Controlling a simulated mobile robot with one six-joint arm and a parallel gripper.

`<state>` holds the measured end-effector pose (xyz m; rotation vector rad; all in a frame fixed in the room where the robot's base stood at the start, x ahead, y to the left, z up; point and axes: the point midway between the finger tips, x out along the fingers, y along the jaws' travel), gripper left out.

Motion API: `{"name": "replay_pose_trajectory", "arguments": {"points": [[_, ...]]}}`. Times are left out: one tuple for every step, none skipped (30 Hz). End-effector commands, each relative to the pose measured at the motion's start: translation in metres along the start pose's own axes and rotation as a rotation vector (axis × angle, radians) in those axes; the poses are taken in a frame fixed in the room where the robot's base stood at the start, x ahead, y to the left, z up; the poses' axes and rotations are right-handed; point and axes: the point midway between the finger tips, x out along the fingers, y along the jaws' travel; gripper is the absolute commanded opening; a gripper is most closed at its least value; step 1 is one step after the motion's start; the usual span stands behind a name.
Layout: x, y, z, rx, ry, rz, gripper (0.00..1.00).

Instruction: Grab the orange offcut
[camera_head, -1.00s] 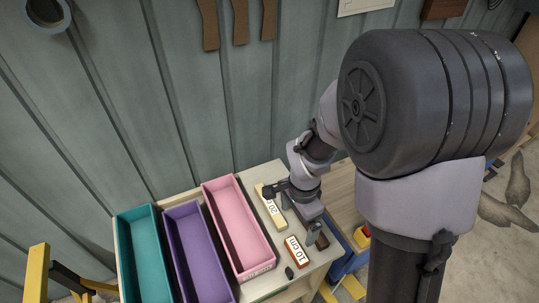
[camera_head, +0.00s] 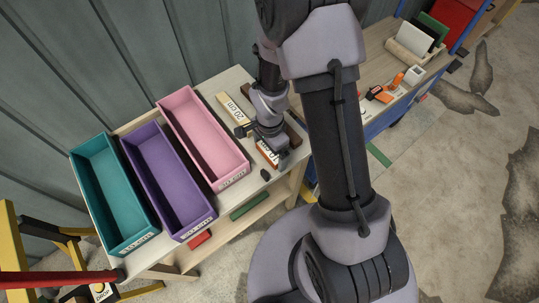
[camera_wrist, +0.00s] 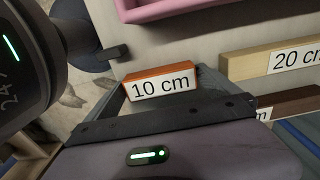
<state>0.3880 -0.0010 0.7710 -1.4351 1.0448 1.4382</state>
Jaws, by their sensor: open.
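The orange offcut (camera_head: 265,154) is a small block with a white "10 cm" label. It lies on the light table to the right of the pink bin. In the wrist view the offcut (camera_wrist: 160,84) shows just beyond my gripper's dark palm edge, between the two fingers. My gripper (camera_head: 263,146) is open over it, with one finger to each side. The wrist view shows my gripper (camera_wrist: 187,104) with no clear contact on the block. Part of the offcut is hidden behind my gripper in the head view.
A pale "20 cm" block (camera_head: 233,109) and a dark brown block (camera_head: 293,132) lie close by. Pink (camera_head: 236,177), purple (camera_head: 199,222) and teal (camera_head: 131,245) bins stand to the left.

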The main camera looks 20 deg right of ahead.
Motion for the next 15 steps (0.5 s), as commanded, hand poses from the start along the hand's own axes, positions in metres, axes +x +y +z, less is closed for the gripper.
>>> {"name": "replay_pose_trajectory", "arguments": {"points": [[-0.0019, -0.0004, 0.0000, 0.000, 0.000, -0.001, 1.00], [-0.0023, -0.0004, 0.0000, 0.000, 0.000, -0.001, 1.00], [-0.0025, -0.0004, 0.0000, 0.000, 0.000, -0.001, 1.00], [-0.0026, -0.0004, 0.0000, 0.000, 0.000, -0.001, 0.96], [-0.0027, -0.0003, 0.0000, 0.000, 0.000, -0.001, 0.90], [-0.0027, -0.0003, 0.0000, 0.000, 0.000, -0.001, 0.82], [-0.0027, -0.0003, 0.0000, 0.000, 0.000, -0.001, 0.76], [-0.0027, -0.0003, 0.0001, 0.000, 0.000, -0.001, 0.71], [-0.0027, -0.0003, 0.0001, 0.000, 0.000, -0.001, 0.63], [-0.0027, -0.0003, 0.0001, 0.000, 0.000, -0.001, 0.57], [-0.0027, -0.0003, 0.0001, 0.000, 0.000, -0.001, 0.51], [-0.0027, -0.0003, 0.0001, 0.000, 0.000, -0.001, 0.49], [-0.0028, -0.0003, 0.0001, 0.000, 0.000, -0.001, 0.49], [-0.0027, -0.0003, 0.0001, 0.000, 0.000, -0.001, 0.49], [-0.0028, -0.0003, 0.0001, 0.000, 0.000, -0.001, 0.49]]}}
